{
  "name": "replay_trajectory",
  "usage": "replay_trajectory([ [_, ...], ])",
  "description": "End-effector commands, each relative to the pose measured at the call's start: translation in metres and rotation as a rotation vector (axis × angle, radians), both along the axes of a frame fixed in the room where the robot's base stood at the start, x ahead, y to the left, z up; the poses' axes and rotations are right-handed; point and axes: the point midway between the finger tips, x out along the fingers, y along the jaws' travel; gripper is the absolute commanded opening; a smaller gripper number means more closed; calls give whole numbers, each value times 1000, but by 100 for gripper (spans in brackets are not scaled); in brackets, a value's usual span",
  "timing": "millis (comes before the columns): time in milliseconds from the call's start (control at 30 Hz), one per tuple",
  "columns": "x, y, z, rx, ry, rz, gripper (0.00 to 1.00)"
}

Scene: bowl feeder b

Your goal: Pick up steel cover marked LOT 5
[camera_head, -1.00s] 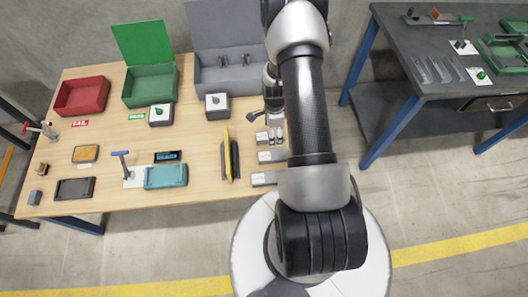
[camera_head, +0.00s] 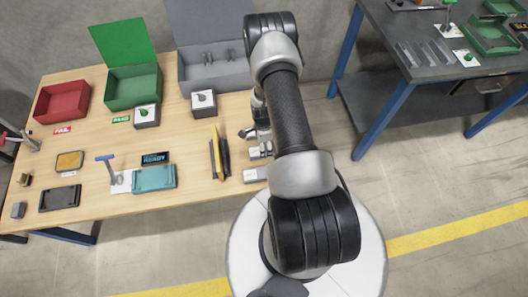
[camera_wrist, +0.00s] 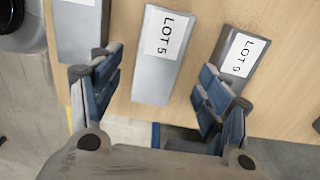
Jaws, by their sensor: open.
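The steel cover marked LOT 5 (camera_wrist: 159,72) is a grey block with a white label, lying on the wooden table in the middle of the wrist view. My gripper (camera_wrist: 161,88) is open, with one blue-grey finger on each side of this cover in the picture. Whether the fingers are level with it or above it I cannot tell; they do not grip it. A cover marked LOT 9 (camera_wrist: 228,82) lies to the right, partly behind the right finger. Another cover (camera_wrist: 79,38) lies to the left, near the left finger. In the head view my arm hides part of the cover row (camera_head: 255,174).
The table's front edge is close to my fingers. A grey open box (camera_head: 212,72) and a green bin (camera_head: 133,88) stand at the back. A dark workbench (camera_head: 408,98) is at the right.

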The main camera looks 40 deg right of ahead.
Motion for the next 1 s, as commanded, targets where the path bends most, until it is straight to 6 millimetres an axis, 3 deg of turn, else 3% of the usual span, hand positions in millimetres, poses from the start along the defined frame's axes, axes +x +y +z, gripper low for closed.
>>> replay_trajectory([
  [200,-3,-1,-37,1,2,0,70],
  [467,-3,-1,-40,1,1,0,70],
  [1000,-3,-1,-40,1,2,0,35],
])
